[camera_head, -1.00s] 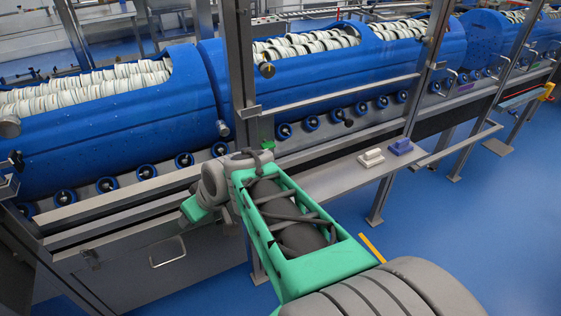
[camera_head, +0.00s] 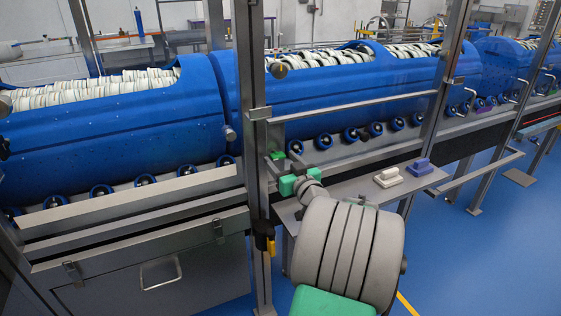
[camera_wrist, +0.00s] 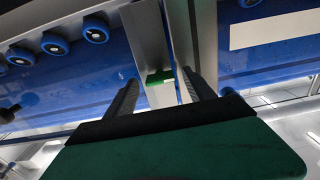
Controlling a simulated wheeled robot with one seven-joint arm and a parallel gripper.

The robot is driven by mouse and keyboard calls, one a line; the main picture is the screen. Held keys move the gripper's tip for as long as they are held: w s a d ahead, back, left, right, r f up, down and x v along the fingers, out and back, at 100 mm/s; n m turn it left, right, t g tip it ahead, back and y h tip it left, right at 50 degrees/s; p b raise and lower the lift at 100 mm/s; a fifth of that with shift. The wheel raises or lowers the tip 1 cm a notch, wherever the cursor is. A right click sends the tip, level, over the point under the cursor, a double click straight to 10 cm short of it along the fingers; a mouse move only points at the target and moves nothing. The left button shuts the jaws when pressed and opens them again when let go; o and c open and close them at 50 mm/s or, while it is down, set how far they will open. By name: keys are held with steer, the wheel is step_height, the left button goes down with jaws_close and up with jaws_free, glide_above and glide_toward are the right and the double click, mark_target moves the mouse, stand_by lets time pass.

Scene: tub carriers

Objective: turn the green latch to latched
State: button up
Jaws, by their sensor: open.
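The green latch (camera_head: 277,155) is a small green piece on the steel post beside the blue drums in the head view. In the wrist view the green latch (camera_wrist: 159,78) sits on a metal upright between and beyond my fingertips. My gripper (camera_wrist: 160,75) is open, with its two dark fingers on either side of the latch in the picture and nothing held. Whether either finger touches the latch cannot be told. In the head view my arm reaches towards the post, just below the latch, and its fingers are hard to make out.
Long blue drums (camera_head: 340,92) filled with white rings run behind the frame. A steel post (camera_head: 252,150) and horizontal rail (camera_head: 355,105) stand close to my arm. A shelf (camera_head: 350,192) holds a white block (camera_head: 388,177) and a purple block (camera_head: 419,167).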

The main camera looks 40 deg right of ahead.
steer(key=shift+w+d, duration=0.1)
steer(key=shift+w, duration=0.15)
steer(key=shift+c, duration=0.5)
jaws_close()
